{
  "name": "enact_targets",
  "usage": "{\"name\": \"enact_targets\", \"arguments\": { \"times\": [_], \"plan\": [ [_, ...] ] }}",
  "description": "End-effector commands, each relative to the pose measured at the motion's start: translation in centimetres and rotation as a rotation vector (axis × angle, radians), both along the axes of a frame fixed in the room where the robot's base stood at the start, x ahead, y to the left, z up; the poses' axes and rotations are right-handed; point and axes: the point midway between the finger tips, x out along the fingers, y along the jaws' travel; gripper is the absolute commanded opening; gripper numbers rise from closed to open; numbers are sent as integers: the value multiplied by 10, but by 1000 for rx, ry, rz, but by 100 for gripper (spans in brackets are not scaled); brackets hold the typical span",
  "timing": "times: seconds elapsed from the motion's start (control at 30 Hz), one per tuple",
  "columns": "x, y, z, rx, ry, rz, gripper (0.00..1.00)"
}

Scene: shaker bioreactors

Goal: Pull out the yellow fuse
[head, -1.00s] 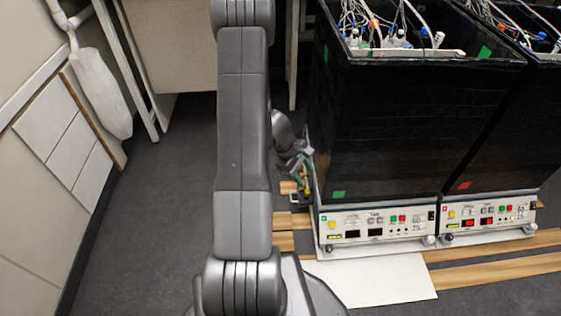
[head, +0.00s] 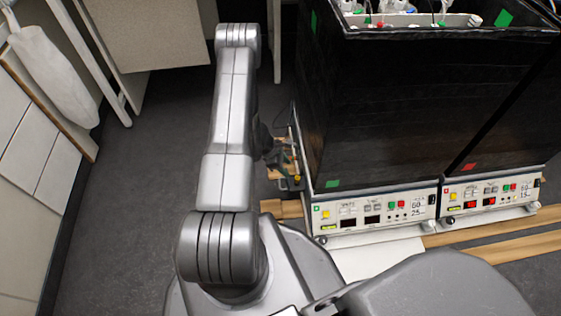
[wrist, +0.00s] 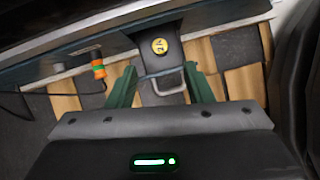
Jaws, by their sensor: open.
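In the wrist view, a round yellow disc (wrist: 159,46), marked with small dark characters, sits on a dark grey block with a metal wire handle (wrist: 166,84). This looks like the yellow fuse. My gripper (wrist: 159,69) has its two green fingers apart, one on each side of the block and handle. I see no contact between the fingers and the handle. In the head view, my gripper (head: 284,158) is low at the left side of the left black shaker box, partly hidden by my arm. A small yellow spot (head: 297,179) shows beside it there.
An orange-and-green cylinder (wrist: 98,68) stands left of the fingers in the wrist view. Two black shaker boxes (head: 400,110) stand on white control panels (head: 375,214) at the right. Wooden strips (head: 500,245) lie on the floor. Grey floor (head: 130,200) is clear at the left.

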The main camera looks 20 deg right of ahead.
Motion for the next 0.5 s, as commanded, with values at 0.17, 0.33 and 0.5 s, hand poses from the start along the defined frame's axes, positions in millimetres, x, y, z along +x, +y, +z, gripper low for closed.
{"name": "enact_targets", "arguments": {
  "times": [0.17, 0.33, 0.5],
  "plan": [
    [-10, -17, -36, 0, 0, -4, 46],
    [-17, -30, -63, 0, 1, -3, 46],
    [-22, -40, -80, 0, 0, -1, 46]
  ]
}}
